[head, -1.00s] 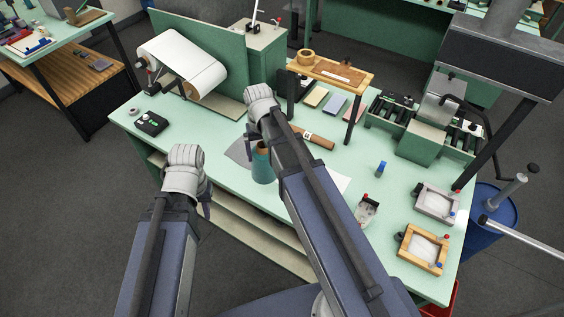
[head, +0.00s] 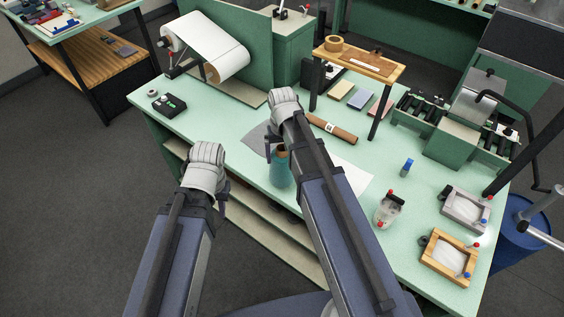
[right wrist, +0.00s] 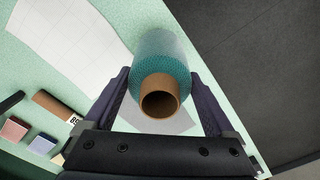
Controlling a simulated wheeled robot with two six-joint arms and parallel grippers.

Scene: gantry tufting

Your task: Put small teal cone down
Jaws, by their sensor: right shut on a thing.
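The small teal cone (head: 280,172) is wound with teal yarn and has a brown tube end on top. It is near the front edge of the pale green bench (head: 232,125). My right gripper (head: 274,145) is shut on it; the right wrist view shows the cone (right wrist: 161,52) between the two dark fingers (right wrist: 160,90), its hollow brown end facing the camera. I cannot tell whether its base touches the bench. My left gripper (head: 223,198) hangs in front of the bench, its fingers mostly hidden by its wrist.
A grey sheet (head: 256,139) and a white sheet (head: 354,177) lie near the cone. A brown tube (head: 332,129) lies behind my right arm. A wooden shelf (head: 388,70) stands behind it. A small jar (head: 387,211) and two framed trays (head: 466,207) sit at right.

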